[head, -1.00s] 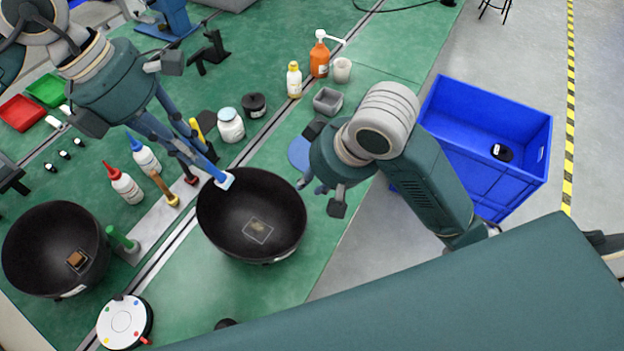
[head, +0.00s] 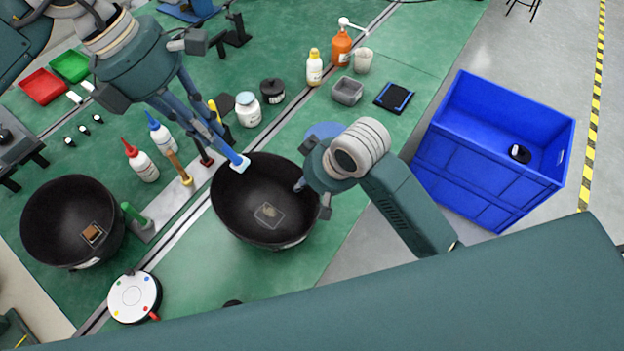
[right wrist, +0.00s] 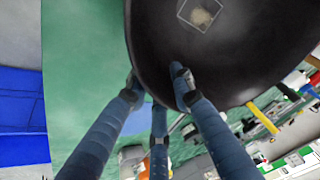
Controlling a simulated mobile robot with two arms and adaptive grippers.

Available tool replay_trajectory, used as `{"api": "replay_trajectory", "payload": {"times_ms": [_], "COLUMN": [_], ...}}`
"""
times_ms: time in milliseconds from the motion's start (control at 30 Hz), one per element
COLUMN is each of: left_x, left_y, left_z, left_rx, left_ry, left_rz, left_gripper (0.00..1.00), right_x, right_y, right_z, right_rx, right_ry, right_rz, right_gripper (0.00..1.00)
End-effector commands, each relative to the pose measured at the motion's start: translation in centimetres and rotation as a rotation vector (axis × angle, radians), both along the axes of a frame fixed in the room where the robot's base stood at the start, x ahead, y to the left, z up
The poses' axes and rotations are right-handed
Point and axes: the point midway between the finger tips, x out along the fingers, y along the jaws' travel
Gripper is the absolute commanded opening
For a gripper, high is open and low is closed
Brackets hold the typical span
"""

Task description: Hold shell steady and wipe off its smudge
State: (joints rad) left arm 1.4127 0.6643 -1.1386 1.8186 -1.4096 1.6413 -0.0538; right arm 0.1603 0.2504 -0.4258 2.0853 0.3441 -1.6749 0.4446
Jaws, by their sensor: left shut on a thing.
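The shell is a black round bowl (head: 235,215) on the green bench, open side up. A beige smudge (head: 268,213) shows inside a pale square outline on its inner wall; the smudge also shows in the right wrist view (right wrist: 203,16). My left gripper (head: 214,136) is shut on a blue wiper with a white tip (head: 240,164), held over the shell's far left rim. My right gripper (head: 312,196) is at the shell's right rim. In the right wrist view, its spread fingers (right wrist: 158,92) straddle the rim, one inside the bowl and the others outside.
A second black bowl (head: 50,215) with a brown patch stands at left. A white round device (head: 134,297) sits in front. A blue crate (head: 490,185) stands at right.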

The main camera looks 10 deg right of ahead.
Motion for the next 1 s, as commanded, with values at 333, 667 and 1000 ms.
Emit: {"api": "replay_trajectory", "payload": {"times_ms": [333, 667, 1000], "left_x": [0.0, 0.0, 0.0], "left_y": [0.0, -0.01, -0.01], "left_z": [0.02, 0.01, 0.01], "left_rx": [0.0, -0.001, 0.0], "left_ry": [0.0, 0.0, 0.0], "left_rz": [0.0, 0.0, 0.0], "left_gripper": [0.0, 0.0, 0.0], "right_x": [0.01, 0.04, 0.07], "right_y": [0.03, -0.02, -0.1], "right_z": [-0.06, -0.07, -0.09], "right_rx": [0.001, -0.001, -0.002], "right_ry": [0.0, 0.0, 0.0], "right_rz": [0.0, -0.001, -0.003], "right_gripper": [0.05, 0.0, 0.0]}}
